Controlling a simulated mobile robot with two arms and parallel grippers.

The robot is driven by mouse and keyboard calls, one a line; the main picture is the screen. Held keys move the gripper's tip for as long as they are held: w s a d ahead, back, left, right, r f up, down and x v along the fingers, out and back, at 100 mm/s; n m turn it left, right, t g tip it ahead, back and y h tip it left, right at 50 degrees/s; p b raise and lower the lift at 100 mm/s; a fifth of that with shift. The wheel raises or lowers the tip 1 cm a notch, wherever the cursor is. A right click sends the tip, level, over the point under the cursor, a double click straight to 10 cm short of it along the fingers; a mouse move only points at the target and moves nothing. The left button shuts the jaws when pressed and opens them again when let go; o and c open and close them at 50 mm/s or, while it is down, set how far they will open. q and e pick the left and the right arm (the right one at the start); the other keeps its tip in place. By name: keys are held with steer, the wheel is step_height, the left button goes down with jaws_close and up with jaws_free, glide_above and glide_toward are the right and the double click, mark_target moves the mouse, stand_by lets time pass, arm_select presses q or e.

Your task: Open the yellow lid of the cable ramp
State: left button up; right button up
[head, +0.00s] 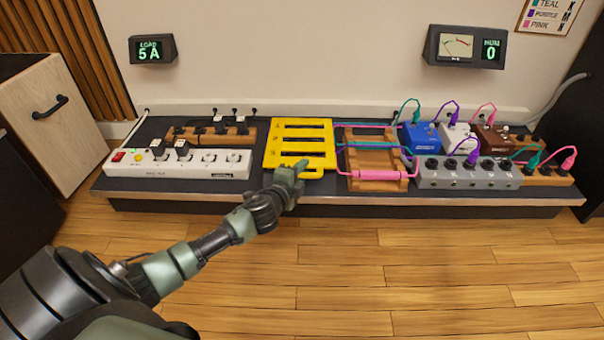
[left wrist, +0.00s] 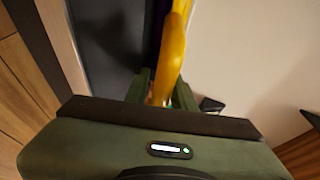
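The yellow lid (head: 287,147) of the cable ramp lies flat on the low platform, with dark slots across it and a handle loop (head: 318,175) at its front edge. My left gripper (head: 298,168) is at the front of the lid, by the handle. In the left wrist view the yellow handle (left wrist: 172,60) runs up from between the two close-set fingers (left wrist: 162,95), which look shut on it. The inside of the ramp is hidden under the lid. My right gripper is in neither view.
A white power strip (head: 180,163) and a wooden block with plugs (head: 208,133) stand left of the ramp. A wooden frame with cables and a pink roller (head: 380,174) stands close on the right, then pedals and a grey box (head: 465,175). The wooden floor (head: 420,270) in front is clear.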

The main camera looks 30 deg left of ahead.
arm_select(q)
jaws_close()
stand_by(1.4)
